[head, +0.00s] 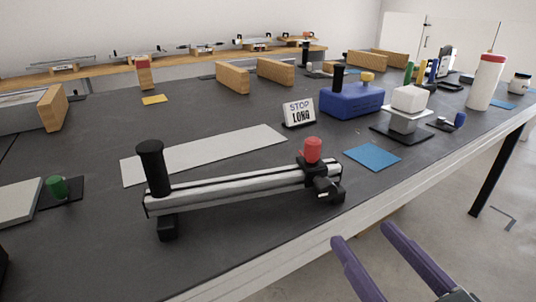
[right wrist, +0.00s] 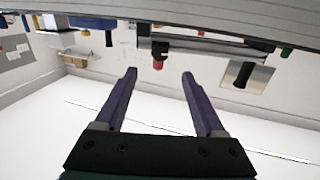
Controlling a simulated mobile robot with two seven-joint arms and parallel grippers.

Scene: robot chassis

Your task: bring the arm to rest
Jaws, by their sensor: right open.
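My right gripper (head: 362,234) shows at the bottom right of the head view, its two purple fingers spread apart with nothing between them. It is beyond the near edge of the dark table (head: 240,240), over the pale floor, and apart from everything on the table. The right wrist view also shows the open, empty fingers (right wrist: 159,74) against a white floor, with the table edge at the top of the picture. My left gripper is not in view.
A metal rail with a black post and red knob (head: 240,190) lies near the table's front edge. A blue square (head: 372,157), a white block on a stand (head: 408,101) and a blue box (head: 350,101) are behind it.

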